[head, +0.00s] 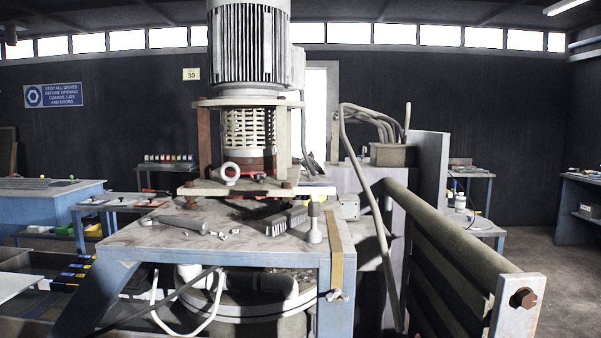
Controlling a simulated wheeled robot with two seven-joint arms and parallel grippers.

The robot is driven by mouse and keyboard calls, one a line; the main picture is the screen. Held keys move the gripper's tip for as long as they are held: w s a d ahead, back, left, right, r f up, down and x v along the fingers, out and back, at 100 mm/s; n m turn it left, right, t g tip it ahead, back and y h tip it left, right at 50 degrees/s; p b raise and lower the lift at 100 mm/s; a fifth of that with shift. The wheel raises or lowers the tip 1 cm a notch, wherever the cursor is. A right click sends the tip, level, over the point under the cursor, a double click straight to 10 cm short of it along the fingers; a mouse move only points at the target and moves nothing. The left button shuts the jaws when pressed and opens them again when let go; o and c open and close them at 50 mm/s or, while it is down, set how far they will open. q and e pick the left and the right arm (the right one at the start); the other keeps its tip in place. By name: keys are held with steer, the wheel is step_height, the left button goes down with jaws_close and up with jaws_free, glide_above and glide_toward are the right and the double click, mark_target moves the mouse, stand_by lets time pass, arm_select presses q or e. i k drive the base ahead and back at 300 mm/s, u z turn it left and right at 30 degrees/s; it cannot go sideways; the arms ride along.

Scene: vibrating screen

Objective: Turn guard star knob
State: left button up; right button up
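A rust-brown lobed knob (523,298), which looks like the star knob, sits on the pale end plate (514,316) of a guard-like frame at the lower right. The frame has a thick grey-green rail (450,238) running back from the plate towards the machine. The knob faces me, and nothing covers it. Its exact lobes are too small to make out. Neither of my grippers shows in the head view.
A blue-framed table (150,240) ahead holds a brush (286,221), a hand tool (180,224) and small loose parts. A grey hose (372,200) hangs left of the rail. Floor (565,270) is clear at right.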

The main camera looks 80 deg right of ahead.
mark_target(260, 178)
steer(key=k, duration=0.65)
steer(key=z, duration=0.95)
